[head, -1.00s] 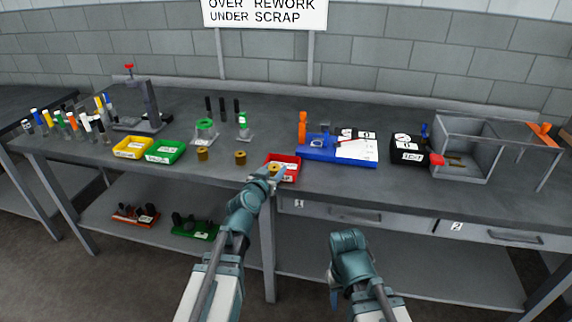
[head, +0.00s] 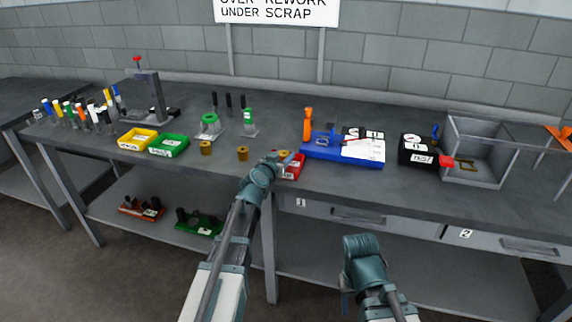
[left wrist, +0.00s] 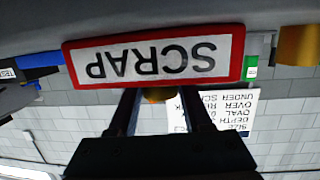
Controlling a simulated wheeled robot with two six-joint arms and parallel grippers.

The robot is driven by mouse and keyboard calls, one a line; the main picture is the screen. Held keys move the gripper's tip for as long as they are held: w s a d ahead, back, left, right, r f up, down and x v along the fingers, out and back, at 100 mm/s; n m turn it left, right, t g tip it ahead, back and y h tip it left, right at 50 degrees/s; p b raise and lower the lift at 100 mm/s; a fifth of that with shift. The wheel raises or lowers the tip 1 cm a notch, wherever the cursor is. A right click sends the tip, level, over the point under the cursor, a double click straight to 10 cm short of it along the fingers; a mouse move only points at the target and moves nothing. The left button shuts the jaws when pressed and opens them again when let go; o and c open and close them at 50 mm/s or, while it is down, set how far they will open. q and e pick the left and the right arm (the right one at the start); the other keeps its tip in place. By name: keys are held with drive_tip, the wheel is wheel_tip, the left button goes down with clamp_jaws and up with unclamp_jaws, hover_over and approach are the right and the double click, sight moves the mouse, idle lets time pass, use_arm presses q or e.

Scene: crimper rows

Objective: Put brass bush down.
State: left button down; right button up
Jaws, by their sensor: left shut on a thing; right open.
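My left gripper (head: 276,160) is at the red bin (head: 296,171) at the bench's front edge, shut on a brass bush (left wrist: 158,95). In the left wrist view the bush shows between the fingers, mostly hidden behind the bin's white SCRAP label (left wrist: 145,58). That view is upside down. I cannot tell whether the bush touches the bin. Two other brass bushes, the left one (head: 206,148) and the right one (head: 242,153), stand on the bench left of the red bin. My right gripper (head: 346,302) is low in front of the bench, open and mostly hidden by its wrist.
A yellow bin (head: 138,139) and a green bin (head: 169,146) stand to the left. A blue tray (head: 343,160) is just right of the red bin. A black gauge box (head: 417,150) and a grey open box (head: 480,160) stand further right.

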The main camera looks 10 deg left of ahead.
use_arm(q)
drive_tip(key=shift+f+b, duration=0.4)
drive_tip(key=shift+f, duration=0.45)
drive_tip(key=shift+r, duration=0.1)
use_arm(e)
drive_tip(key=shift+d+f, duration=0.3)
drive_tip(key=shift+f, duration=0.4)
use_arm(q)
drive_tip(key=shift+f, duration=0.2)
drive_tip(key=shift+c, duration=1.7)
unclamp_jaws()
use_arm(e)
drive_tip(key=shift+f, duration=0.15)
use_arm(q)
drive_tip(key=shift+r, duration=0.15)
